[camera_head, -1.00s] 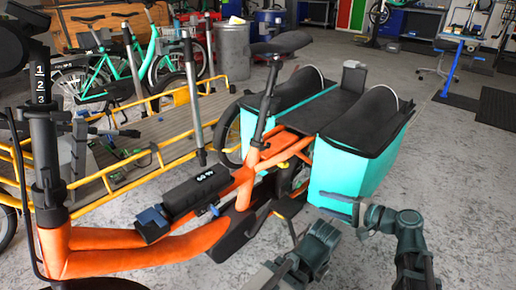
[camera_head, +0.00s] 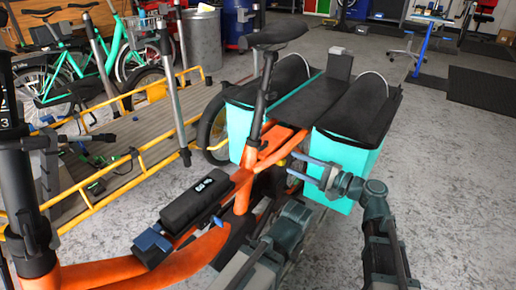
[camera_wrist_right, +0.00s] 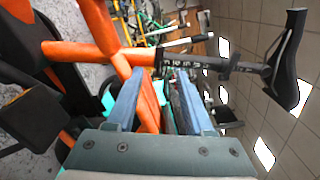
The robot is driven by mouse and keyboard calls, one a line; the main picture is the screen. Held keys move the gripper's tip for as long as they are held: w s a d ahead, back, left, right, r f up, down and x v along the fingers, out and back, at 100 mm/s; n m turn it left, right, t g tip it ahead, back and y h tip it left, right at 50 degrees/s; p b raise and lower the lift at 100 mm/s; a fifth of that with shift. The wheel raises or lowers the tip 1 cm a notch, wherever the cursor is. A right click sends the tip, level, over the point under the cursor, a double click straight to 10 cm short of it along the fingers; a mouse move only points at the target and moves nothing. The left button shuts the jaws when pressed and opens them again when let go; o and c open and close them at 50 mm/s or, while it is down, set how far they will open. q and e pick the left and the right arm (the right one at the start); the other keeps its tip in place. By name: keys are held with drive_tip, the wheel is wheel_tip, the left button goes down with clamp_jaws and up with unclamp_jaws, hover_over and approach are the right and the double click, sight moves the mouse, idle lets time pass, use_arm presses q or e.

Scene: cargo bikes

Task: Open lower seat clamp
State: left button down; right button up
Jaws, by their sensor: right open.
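The black seatpost (camera_head: 264,90) rises from the orange bike frame (camera_head: 274,148) to the black saddle (camera_head: 268,27). The lower seat clamp is small and hard to make out at the post's foot. In the right wrist view the marked seatpost (camera_wrist_right: 212,65) lies sideways, with the saddle (camera_wrist_right: 287,62) at right. My right gripper (camera_head: 298,165) is open and empty, its blue fingers pointing left towards the seat tube, to the right of it and apart from it. Its fingers (camera_wrist_right: 157,85) frame an orange tube in the wrist view.
Turquoise panniers (camera_head: 345,157) with black covers stand behind the seat, close to my right gripper. A black battery (camera_head: 194,203) sits on the frame. A yellow-railed cargo bed (camera_head: 115,150) is at left. Grey floor is open at right.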

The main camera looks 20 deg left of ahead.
sight(261, 149)
drive_tip(key=x, duration=1.3)
drive_tip(key=shift+a+f, duration=0.1)
drive_tip(key=shift+a, duration=0.1)
clamp_jaws()
idle(0.9)
